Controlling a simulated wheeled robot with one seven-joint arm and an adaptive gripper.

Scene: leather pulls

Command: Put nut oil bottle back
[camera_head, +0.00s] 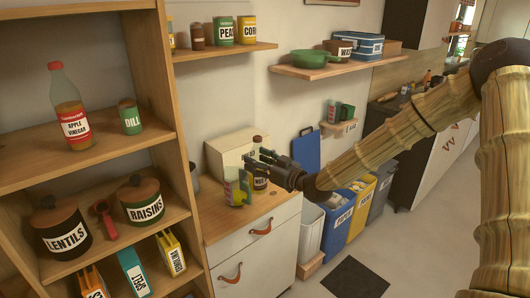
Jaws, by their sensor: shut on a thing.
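A dark bottle with a pale label (260,184), its lettering only partly readable, stands upright at the white drawer cabinet's wooden top; I take it for the nut oil bottle. My gripper (262,158) reaches in from the right and is shut on this bottle, around its upper part. The bottle's cap shows above the fingers. I cannot tell whether its base touches the cabinet top (215,222).
A green and yellow can (233,188) stands close left of the bottle, with a cream box (228,152) behind. The open shelf unit (150,160) at left holds an apple vinegar bottle (69,105), jars and boxes. Bins (340,218) stand at right.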

